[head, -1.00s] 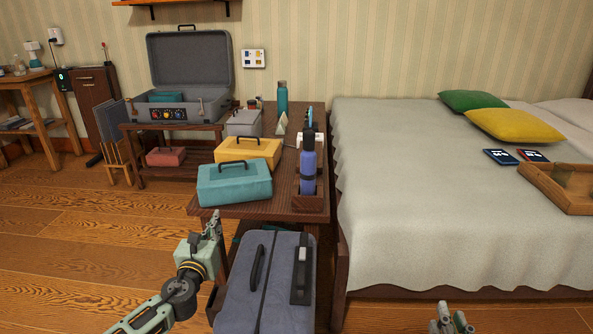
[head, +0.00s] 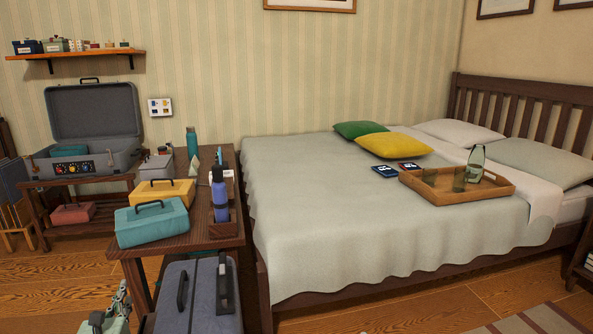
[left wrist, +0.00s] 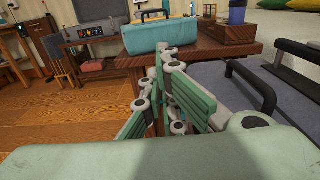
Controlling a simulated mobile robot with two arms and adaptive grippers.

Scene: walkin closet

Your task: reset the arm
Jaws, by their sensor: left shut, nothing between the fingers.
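My left gripper (head: 121,298) shows at the bottom left of the head view, shut and empty, beside the low end of the dark wooden table (head: 190,243). In the left wrist view its green-padded fingers (left wrist: 168,75) point toward the table, in front of the teal box (left wrist: 160,35). The grey-blue suitcase (head: 200,300) stands just right of this gripper. The fingers hold nothing. My right gripper is out of view.
The table carries the teal box (head: 152,222), a yellow box (head: 163,193) and a blue bottle (head: 220,200). The bed (head: 340,220) fills the right, with a wooden tray (head: 425,188) on it. Open floor (head: 50,295) lies at the left.

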